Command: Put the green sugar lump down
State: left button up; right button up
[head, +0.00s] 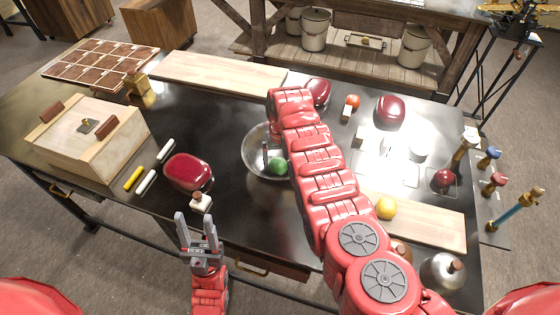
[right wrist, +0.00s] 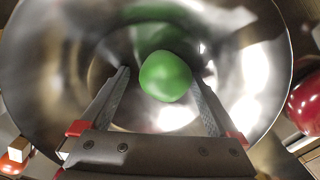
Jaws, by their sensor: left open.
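The green sugar lump (head: 278,165) shows inside the metal bowl (head: 250,150) near the middle of the table. In the right wrist view the lump (right wrist: 166,76) lies between the fingertips of my right gripper (right wrist: 160,76), with a gap beside the left finger. Its green reflection shows on the bowl wall (right wrist: 60,60). My right gripper looks open, reaching down into the bowl; my right arm hides the bowl's right side in the head view. My left gripper (head: 196,218) is open and empty at the table's front edge, just short of a small stoppered bottle (head: 201,203).
A red rounded container (head: 189,172) stands left of the bowl, beside white and yellow sticks (head: 133,179). A wooden box (head: 85,138) is at the left.

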aim_at(280, 160)
jog(key=shift+s+a, duration=0.1)
jog(key=shift+r+p, duration=0.75)
jog(key=shift+p, duration=0.05)
jog(key=shift+r+b, duration=0.1)
jog(key=shift+b, duration=0.25)
notch_tip(280, 160, up, 8)
jog(key=b, duration=0.3)
jog(key=shift+r, duration=1.7)
